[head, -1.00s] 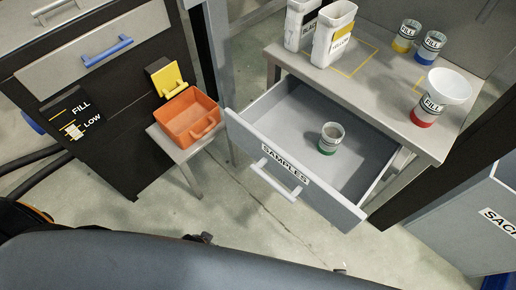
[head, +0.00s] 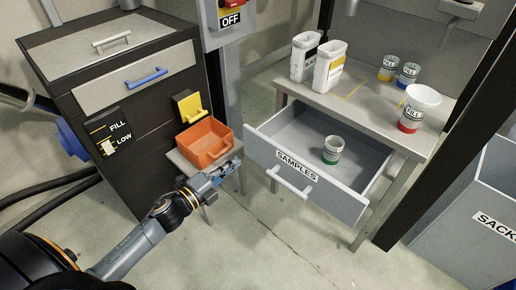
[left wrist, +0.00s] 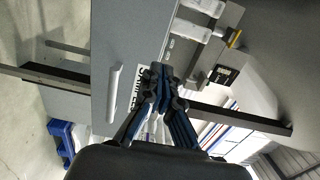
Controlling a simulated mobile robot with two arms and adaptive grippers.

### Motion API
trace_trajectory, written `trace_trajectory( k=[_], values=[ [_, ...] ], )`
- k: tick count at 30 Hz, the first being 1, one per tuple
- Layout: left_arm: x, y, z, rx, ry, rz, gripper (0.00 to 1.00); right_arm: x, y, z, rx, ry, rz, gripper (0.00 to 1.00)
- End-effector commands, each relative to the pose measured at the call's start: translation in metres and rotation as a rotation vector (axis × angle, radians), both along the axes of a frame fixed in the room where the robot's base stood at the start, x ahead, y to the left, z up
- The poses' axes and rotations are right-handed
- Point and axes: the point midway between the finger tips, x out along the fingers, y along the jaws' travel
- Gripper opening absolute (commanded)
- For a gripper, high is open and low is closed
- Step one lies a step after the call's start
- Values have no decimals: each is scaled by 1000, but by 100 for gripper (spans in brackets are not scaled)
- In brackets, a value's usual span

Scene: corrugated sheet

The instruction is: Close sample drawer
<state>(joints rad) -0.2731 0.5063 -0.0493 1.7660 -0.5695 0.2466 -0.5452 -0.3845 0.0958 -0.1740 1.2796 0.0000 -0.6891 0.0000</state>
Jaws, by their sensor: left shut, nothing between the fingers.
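The sample drawer (head: 345,203), labelled SAMPLES, stands pulled out from under a grey table. Its bar handle (head: 289,184) is on the front panel. A small cup with a green base (head: 333,150) stands inside it. My left gripper (head: 232,168) is shut and empty, to the left of the drawer front and apart from the handle in the head view. In the left wrist view the shut fingers (left wrist: 161,72) appear over the drawer's label, with the drawer front (left wrist: 118,40) and its pale handle (left wrist: 114,92) beyond. My right gripper is not in view.
An orange bin (head: 205,143) sits on a small stand close to my left gripper. A grey sacks bin (head: 465,215) is at right. Floor in front is clear.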

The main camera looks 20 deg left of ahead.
Motion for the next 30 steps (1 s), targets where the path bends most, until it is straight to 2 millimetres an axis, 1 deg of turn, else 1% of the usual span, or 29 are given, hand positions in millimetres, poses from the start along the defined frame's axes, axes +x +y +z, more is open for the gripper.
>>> trace_trajectory(
  k=[1, 4, 9, 12, 15, 21, 30],
  values=[
    [11, -4, 1, 0, -4, -1, 0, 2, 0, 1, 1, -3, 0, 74],
    [31, -11, 1, -3, -2, 1, 0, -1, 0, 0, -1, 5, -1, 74],
    [62, -22, 0, -3, 0, 2, 0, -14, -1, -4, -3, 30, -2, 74],
    [78, -28, 0, -3, 0, 1, 0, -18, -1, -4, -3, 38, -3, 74],
    [89, -32, -1, -3, 1, 2, 0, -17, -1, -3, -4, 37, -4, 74],
    [100, -36, -1, -4, 3, 2, 0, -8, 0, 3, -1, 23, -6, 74],
    [100, -36, -1, -4, 4, 2, 0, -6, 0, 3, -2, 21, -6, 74]
  ],
)
